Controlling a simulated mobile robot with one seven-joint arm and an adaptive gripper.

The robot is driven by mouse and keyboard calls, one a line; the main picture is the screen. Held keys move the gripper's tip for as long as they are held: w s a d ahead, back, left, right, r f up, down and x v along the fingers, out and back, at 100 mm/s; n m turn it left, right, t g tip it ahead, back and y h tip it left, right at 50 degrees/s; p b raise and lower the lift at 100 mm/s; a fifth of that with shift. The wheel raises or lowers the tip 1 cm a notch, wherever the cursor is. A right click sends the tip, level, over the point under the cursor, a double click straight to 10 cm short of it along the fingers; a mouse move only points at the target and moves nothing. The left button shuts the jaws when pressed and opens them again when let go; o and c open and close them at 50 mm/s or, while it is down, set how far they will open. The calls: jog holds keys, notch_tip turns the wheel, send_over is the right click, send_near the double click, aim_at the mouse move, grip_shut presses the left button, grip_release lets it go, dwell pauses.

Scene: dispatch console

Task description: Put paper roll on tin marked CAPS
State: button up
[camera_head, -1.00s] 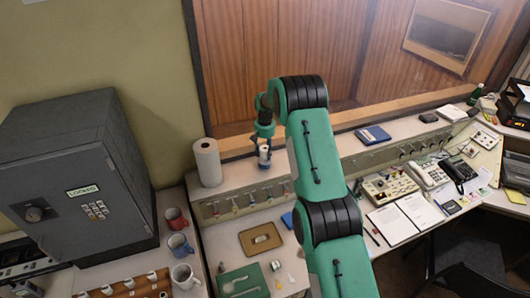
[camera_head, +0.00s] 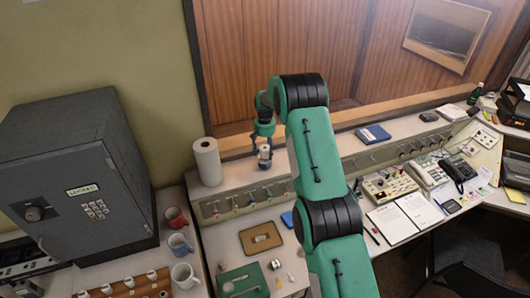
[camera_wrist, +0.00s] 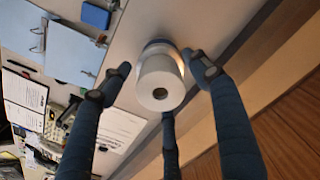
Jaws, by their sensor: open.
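A small white paper roll (camera_wrist: 161,92) is seen end-on in the wrist view, with its dark core hole facing the camera. No CAPS lettering can be read. My gripper (camera_wrist: 158,80) is open, its dark blue fingers spread around the roll with gaps visible at the sides. In the head view my gripper (camera_head: 264,137) is above the small roll (camera_head: 264,150), and the tin (camera_head: 265,163) below is tiny, on the console's back ledge.
A large white paper-towel roll (camera_head: 207,162) stands left of my gripper on the same ledge. The window sill and wood panels (camera_head: 240,65) are close behind. Mugs (camera_head: 180,244), a brown tray (camera_head: 261,238) and a green mat (camera_head: 243,282) lie on the lower left desk.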

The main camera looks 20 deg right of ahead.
notch_tip(320, 180, up, 12)
jog(key=shift+f+b, duration=0.15)
jog(key=shift+b, duration=0.95)
notch_tip(320, 180, up, 18)
jog(key=t, duration=0.1)
send_over(265, 148)
jog(key=s+a, duration=0.5)
jog(key=s, duration=0.5)
jog(key=s+a+r+n+t, duration=0.1)
jog(key=s+a+r, duration=0.2)
jog(key=s+r, duration=0.45)
jog(key=s+a+r+t, duration=0.1)
jog(key=s+a+r, duration=0.25)
jog(key=s, duration=0.65)
jog(key=s+a+r+n+t, duration=0.1)
jog(key=s+r, duration=0.1)
jog(key=s, duration=0.7)
jog(key=s+a+r, duration=0.2)
jog(key=s, duration=0.6)
jog(key=s+a+f, duration=0.1)
jog(key=s+f, duration=0.1)
jog(key=s, duration=0.6)
jog(key=s+a+f+n+t, duration=0.1)
jog(key=s+f, duration=0.2)
jog(key=s, duration=0.5)
jog(key=shift+s+f+t, duration=0.2)
jog(key=shift+f+t, duration=0.1)
jog(key=shift+f, duration=0.05)
